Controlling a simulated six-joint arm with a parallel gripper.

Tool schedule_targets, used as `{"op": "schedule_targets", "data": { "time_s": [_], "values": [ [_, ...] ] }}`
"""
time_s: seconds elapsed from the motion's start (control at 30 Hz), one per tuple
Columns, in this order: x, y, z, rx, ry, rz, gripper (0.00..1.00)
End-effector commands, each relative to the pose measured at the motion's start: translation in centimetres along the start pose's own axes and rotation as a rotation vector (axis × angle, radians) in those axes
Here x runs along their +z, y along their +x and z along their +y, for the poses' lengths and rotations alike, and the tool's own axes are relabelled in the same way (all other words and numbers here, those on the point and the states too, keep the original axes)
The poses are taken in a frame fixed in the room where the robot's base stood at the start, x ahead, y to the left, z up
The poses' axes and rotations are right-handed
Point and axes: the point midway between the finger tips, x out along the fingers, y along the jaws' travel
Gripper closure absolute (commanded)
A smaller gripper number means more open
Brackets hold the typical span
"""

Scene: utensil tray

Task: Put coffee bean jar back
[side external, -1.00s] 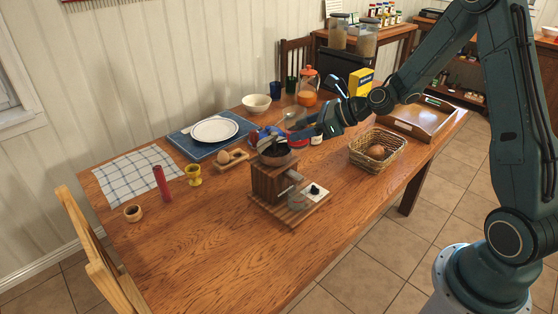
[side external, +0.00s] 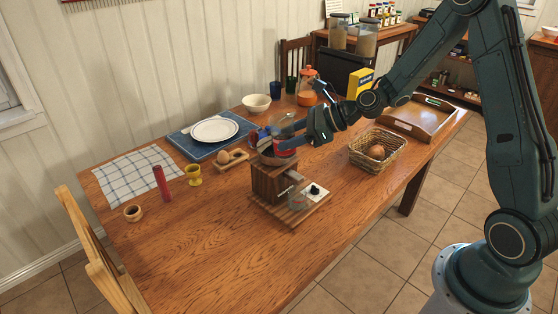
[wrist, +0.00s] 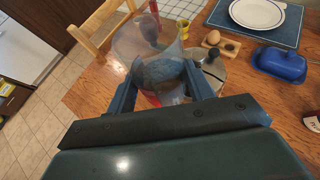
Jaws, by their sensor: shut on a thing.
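The coffee bean jar (side external: 285,126) is clear glass with a red patch low on it. In the side view it shows just above and behind the wooden grinder (side external: 268,182), and it looks nearly upright. My gripper (side external: 300,139) reaches it from the right and is shut on it. In the wrist view the jar (wrist: 160,70) is between my two fingers (wrist: 165,88), with dark beans in it and its wide clear end away from me. The grinder's top shows just beyond it. I cannot tell whether jar and grinder touch.
Near the grinder are a blue butter dish (wrist: 282,65), an egg holder (side external: 233,160) and a white plate (side external: 214,129) on a blue mat. A wicker basket (side external: 365,160) and a wooden tray (side external: 430,128) stand right. An orange-lidded jar (side external: 307,95) stands behind.

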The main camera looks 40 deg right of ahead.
Motion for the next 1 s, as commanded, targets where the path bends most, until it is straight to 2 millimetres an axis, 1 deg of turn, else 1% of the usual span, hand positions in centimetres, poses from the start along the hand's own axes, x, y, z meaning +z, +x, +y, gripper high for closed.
{"op": "schedule_targets", "data": {
  "time_s": [0.03,0.1,0.17,0.23,0.4,0.5,0.6,0.7,0.8,1.0],
  "values": [
    [0.4,0.8,1.4,0.046,-0.019,-0.008,0.79],
    [0.9,1.9,3.4,0.112,-0.048,-0.019,0.79],
    [1.4,2.7,5.2,0.172,-0.074,-0.029,0.79],
    [1.9,3.6,7.5,0.245,-0.107,-0.043,0.79],
    [2.9,5.1,12.8,0.409,-0.181,-0.079,0.79],
    [3.2,5.5,15.2,0.485,-0.216,-0.098,0.79],
    [3.5,5.7,16.9,0.537,-0.239,-0.113,0.79],
    [3.6,5.8,17.8,0.566,-0.252,-0.121,0.79],
    [3.6,5.8,18.1,0.575,-0.257,-0.125,0.79],
    [3.3,5.9,18.1,0.575,-0.255,-0.124,0.79]
  ]
}}
